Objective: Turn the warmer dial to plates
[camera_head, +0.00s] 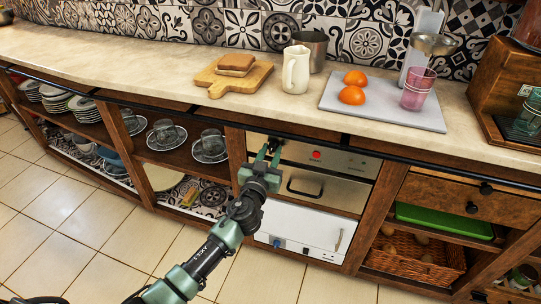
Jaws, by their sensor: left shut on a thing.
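The warmer (340,160) is a steel unit with a bar-handled drawer, built into the shelving below the counter. Its top panel carries a round red light or button (316,155). My left gripper (269,150) reaches up from the bottom of the view to the left part of this panel. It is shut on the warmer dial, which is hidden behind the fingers. The dial's marks and its setting cannot be read. My right gripper is not in view.
A white appliance (305,228) with a blue knob sits below the warmer. A dark rail (215,118) runs along the counter's front edge. Above stand a cutting board (222,84) with bread, a white jug (296,72) and a tray (405,116). The tiled floor is clear.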

